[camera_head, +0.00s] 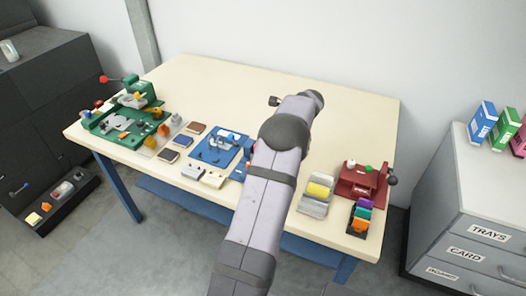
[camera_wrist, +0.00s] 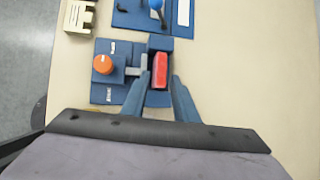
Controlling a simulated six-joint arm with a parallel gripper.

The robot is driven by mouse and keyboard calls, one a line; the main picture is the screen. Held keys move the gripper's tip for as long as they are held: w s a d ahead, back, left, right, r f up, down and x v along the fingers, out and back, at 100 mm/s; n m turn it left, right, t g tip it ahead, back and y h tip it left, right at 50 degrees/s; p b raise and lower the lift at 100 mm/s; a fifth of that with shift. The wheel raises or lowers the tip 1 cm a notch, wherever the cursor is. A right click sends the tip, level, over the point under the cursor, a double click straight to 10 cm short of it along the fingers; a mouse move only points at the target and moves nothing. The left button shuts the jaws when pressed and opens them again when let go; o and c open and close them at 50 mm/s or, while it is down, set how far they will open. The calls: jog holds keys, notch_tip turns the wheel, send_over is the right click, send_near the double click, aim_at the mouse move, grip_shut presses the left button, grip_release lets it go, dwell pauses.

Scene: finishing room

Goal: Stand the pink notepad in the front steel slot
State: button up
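A red-pink block (camera_wrist: 160,71), possibly the pink notepad, sits upright in a blue fixture (camera_wrist: 118,90) in the wrist view. My gripper (camera_wrist: 160,84) is over it, with one finger on each side. The fingers look spread, with narrow gaps beside the block; contact cannot be made out clearly. In the head view my arm hides the gripper and most of this fixture. A grey steel holder (camera_head: 310,208), probably the one with the front slot, stands right of my arm with a yellow pad (camera_head: 318,190) in it.
An orange knob (camera_wrist: 103,64) stands left of the block. A dark rack (camera_head: 353,229) with several coloured pieces and a red device (camera_head: 362,181) stand at the table's right. A green machine (camera_head: 125,117) stands at the left. The table's back (camera_head: 220,85) is clear.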

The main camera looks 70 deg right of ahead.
jog(key=shift+p+x, duration=1.25)
jog(key=shift+x, duration=1.5)
jog(key=shift+d, duration=0.1)
jog(key=shift+c, duration=0.7)
jog(key=shift+r, duration=0.1)
grip_shut()
